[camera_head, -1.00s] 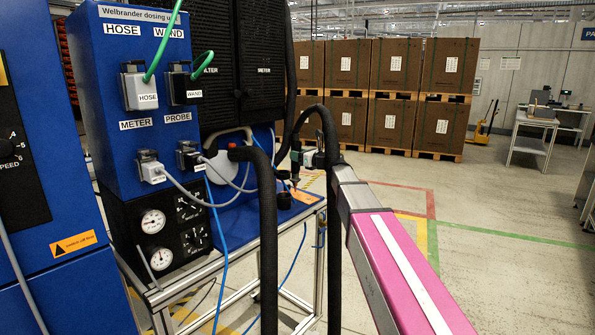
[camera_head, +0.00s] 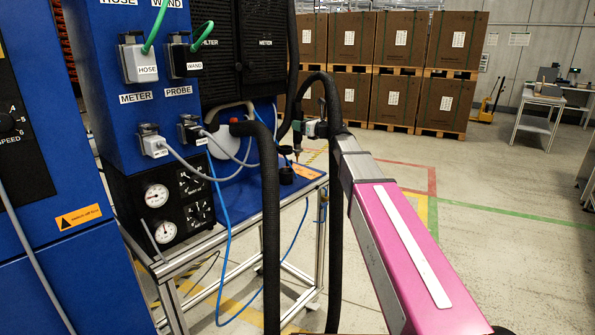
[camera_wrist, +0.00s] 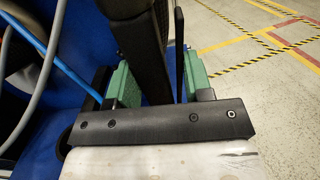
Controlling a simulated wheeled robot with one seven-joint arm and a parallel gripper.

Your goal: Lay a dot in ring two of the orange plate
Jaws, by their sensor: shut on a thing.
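The orange plate (camera_head: 309,172) lies on the blue top of the cart, small and partly covered from view, so its rings cannot be made out. My gripper (camera_head: 298,130) is over the cart top, just above the plate in the head view. In the wrist view its green-padded jaws (camera_wrist: 157,82) are shut on a thick black dosing wand (camera_wrist: 146,45). The wand's thin tip (camera_head: 297,155) points down close to the plate's far left edge. I cannot tell whether it touches. No dot can be made out.
A black round pot (camera_head: 287,175) stands left of the plate. A black hose (camera_head: 334,215) loops over by my arm and hangs down in front of the cart. The blue dosing unit (camera_head: 140,110) with plugs and cables stands at the left. The floor right of the cart is clear.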

